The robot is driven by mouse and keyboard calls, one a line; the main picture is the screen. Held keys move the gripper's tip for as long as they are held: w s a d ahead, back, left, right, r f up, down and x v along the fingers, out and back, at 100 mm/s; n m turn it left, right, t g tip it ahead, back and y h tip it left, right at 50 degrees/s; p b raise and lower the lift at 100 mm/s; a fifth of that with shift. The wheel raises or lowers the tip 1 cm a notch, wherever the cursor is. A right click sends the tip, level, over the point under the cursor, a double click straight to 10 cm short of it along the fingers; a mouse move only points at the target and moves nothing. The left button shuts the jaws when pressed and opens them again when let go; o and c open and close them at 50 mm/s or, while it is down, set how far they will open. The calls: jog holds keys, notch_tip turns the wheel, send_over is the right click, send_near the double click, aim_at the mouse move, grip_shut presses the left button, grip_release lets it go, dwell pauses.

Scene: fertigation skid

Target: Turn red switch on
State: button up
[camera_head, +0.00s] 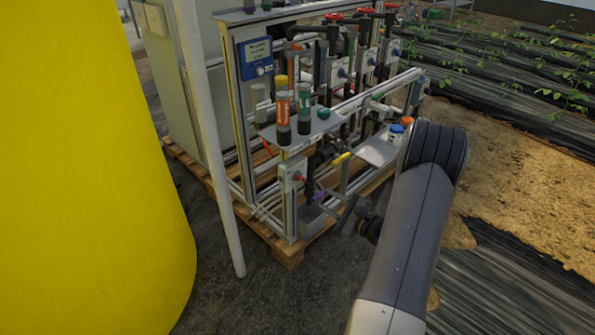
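A small red switch or handle (299,178) sits on a grey upright plate (290,190) at the near corner of the skid. Its setting is too small to read. My gripper (346,212) is small and dark, low at the skid's near right side, to the right of and below the red part, apart from it in the picture. Whether its fingers are open or shut is not clear. My grey arm (408,240) covers part of the skid's right side.
Purple (319,196) and yellow (341,159) handles are close by the red part. A white pole (215,150) and a large yellow tank (90,180) are at left. A wooden pallet (290,252) lies beneath the skid.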

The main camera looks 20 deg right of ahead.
aim_at(303, 180)
jog(key=shift+m+t+h, duration=0.3)
jog(key=shift+h, duration=0.1)
jog(key=b+x, duration=0.1)
jog(key=x, duration=0.2)
jog(key=d+x, duration=0.1)
jog(key=x, duration=0.3)
jog(key=b+x, duration=0.1)
jog(key=x, duration=0.2)
jog(key=shift+w+d+f+b, duration=0.1)
jog(key=shift+w+f+b, duration=0.25)
jog(key=shift+w, duration=0.3)
jog(key=shift+c, duration=0.4)
grip_shut()
